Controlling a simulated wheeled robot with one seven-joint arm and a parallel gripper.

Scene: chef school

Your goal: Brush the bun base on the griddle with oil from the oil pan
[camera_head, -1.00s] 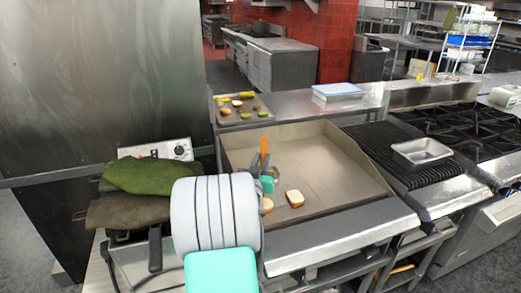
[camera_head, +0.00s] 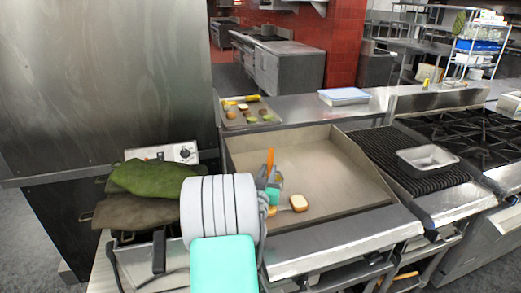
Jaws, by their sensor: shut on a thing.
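My gripper (camera_head: 270,192) is over the front left of the griddle (camera_head: 325,160), partly hidden behind my white arm link. It is shut on a brush, whose orange handle (camera_head: 270,160) sticks up. A bun piece (camera_head: 299,203) with a pale top and browned edge lies on the griddle just right of my gripper. A second bun piece (camera_head: 271,211) shows partly below the gripper. A thin brownish strip lies between the two; I cannot tell whether it is the brush's tip touching a bun. A metal pan (camera_head: 428,158), likely the oil pan, stands on the grill to the right.
A tray of food pieces (camera_head: 248,116) and a blue-lidded container (camera_head: 344,96) stand on the back shelf. Green cloth-like pads (camera_head: 150,178) lie left of my arm. Burners (camera_head: 480,135) are at the far right. The griddle's back and right are bare.

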